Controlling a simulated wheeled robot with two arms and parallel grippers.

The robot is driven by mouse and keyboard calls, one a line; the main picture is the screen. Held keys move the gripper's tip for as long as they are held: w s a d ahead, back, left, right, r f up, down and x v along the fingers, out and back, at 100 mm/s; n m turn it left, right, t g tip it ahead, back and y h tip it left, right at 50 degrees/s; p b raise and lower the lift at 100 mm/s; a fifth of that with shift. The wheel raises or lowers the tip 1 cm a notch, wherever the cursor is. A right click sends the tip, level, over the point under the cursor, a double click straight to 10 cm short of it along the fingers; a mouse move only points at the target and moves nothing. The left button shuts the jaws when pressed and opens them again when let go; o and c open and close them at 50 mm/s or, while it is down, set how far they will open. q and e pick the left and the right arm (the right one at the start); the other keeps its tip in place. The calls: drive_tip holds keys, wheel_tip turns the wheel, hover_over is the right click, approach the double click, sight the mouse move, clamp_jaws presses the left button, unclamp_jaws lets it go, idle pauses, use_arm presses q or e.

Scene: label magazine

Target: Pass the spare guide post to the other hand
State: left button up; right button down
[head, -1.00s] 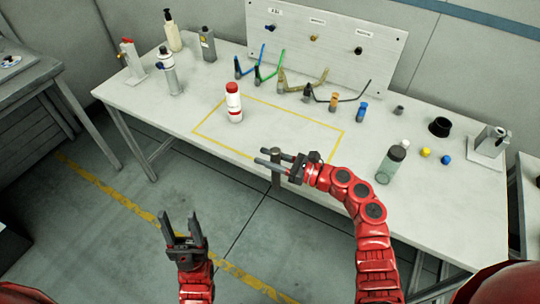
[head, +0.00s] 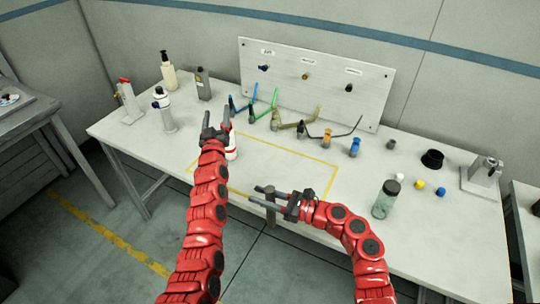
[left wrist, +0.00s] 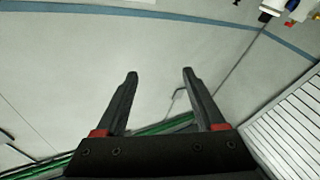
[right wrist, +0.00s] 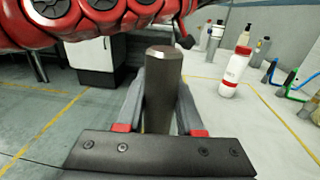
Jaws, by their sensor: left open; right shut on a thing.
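The spare guide post, a dark grey faceted bar, is upright in my right gripper (head: 276,194) near the table's front edge. Its lower part (head: 270,214) shows below the fingers in the head view. In the right wrist view the post (right wrist: 162,88) stands between the two fingers, which are shut on it. My left gripper (head: 216,119) is open and empty, raised above the table to the left of the post and apart from it.
A red-and-white bottle (head: 232,153) stands behind my left arm, partly hidden. A yellow outline (head: 290,155) marks a mostly bare table area. Bottles stand at the back left; coloured bent tools and a pegged panel (head: 315,82) at the back. A grey-green bottle (head: 385,200) stands right.

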use_arm(q)
drive_tip(key=w+d+r+m+g+h, duration=0.2)
drive_tip(key=d+m+g+h, duration=0.1)
drive_tip(key=d, duration=0.3)
drive_tip(key=w+d+r+m+g+h, duration=0.2)
drive_tip(key=d+h, duration=0.1)
drive_tip(key=d, duration=0.4)
drive_tip(key=s+d+r+m+g+h, duration=0.1)
drive_tip(key=s+d+m+g+h, duration=0.1)
drive_tip(key=s+d+m+g, duration=0.45)
drive_tip(key=m+g+y, duration=0.4)
drive_tip(key=g+y, duration=0.4)
drive_tip(key=g, duration=0.1)
approach(271, 188)
drive_tip(key=shift+n, duration=0.25)
wheel_tip(271, 188, down, 10)
drive_tip(key=shift+d+f, duration=0.15)
drive_tip(key=shift+s, duration=0.1)
clamp_jaws()
